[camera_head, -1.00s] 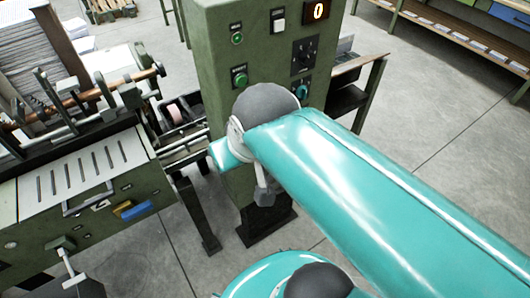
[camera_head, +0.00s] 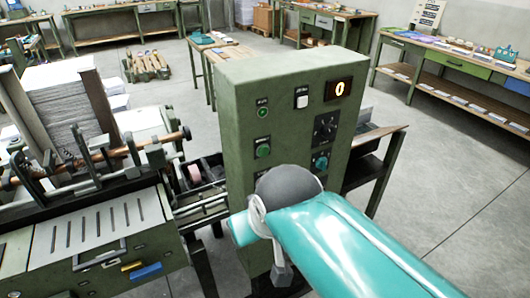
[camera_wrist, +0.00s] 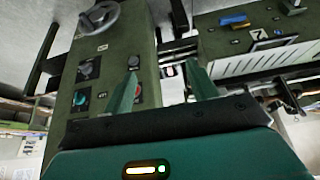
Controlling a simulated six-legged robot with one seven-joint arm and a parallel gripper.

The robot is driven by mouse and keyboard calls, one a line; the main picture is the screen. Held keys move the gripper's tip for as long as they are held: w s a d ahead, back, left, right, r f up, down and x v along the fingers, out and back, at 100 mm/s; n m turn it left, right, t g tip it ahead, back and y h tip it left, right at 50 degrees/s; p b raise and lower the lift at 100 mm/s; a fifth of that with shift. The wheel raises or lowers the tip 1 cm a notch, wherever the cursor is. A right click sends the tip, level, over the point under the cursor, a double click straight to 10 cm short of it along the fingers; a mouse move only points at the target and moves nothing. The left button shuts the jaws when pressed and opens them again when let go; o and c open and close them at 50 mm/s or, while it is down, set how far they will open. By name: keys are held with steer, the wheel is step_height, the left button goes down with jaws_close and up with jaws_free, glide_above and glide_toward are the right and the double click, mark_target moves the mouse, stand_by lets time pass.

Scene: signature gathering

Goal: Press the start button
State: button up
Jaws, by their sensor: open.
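The green control cabinet (camera_head: 240,100) stands in the middle of the head view. On its front face is a round green button (camera_head: 263,149) under a small label too blurred to read, with a small green lamp (camera_head: 263,113) above it. My arm is in front of the cabinet's lower part, just below the button in the picture. My gripper (camera_wrist: 162,68) shows in the wrist view with two fingers apart and nothing between them. The cabinet face (camera_wrist: 103,115) lies beyond the fingers there, seen upside down. The gripper is not distinguishable in the head view.
A machine with paper stacks (camera_head: 65,120) adjoins on the left. A side table (camera_head: 375,160) stands right.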

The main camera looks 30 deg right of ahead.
jaws_close()
stand_by(1.5)
